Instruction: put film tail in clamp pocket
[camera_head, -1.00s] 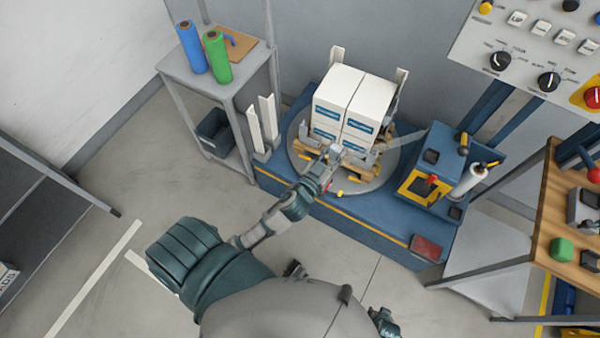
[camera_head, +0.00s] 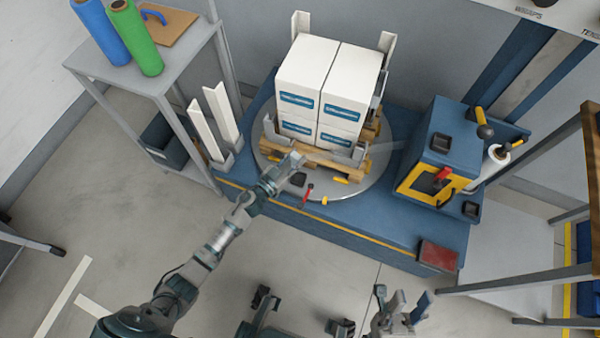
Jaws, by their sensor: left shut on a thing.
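My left gripper (camera_head: 294,163) is at the front of the loaded pallet, above the near edge of the turntable (camera_head: 364,190). It is shut, apparently on the film tail, though its fingers hide the held end. A faint translucent band of film (camera_head: 385,152) runs from beside the pallet toward the blue carriage (camera_head: 444,150) and film roll (camera_head: 494,160). A small red-handled clamp (camera_head: 307,194) is on the turntable just below the gripper; I cannot make out its pocket. My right gripper (camera_head: 408,306) is low at the bottom, its fingers apart and empty.
White cartons (camera_head: 328,85) stand on the wooden pallet (camera_head: 350,163). Upright white posts (camera_head: 222,115) stand left of the turntable. A grey side table (camera_head: 185,50) holds blue and green rolls. A red pad (camera_head: 438,255) lies at the platform's right front. The floor in front is clear.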

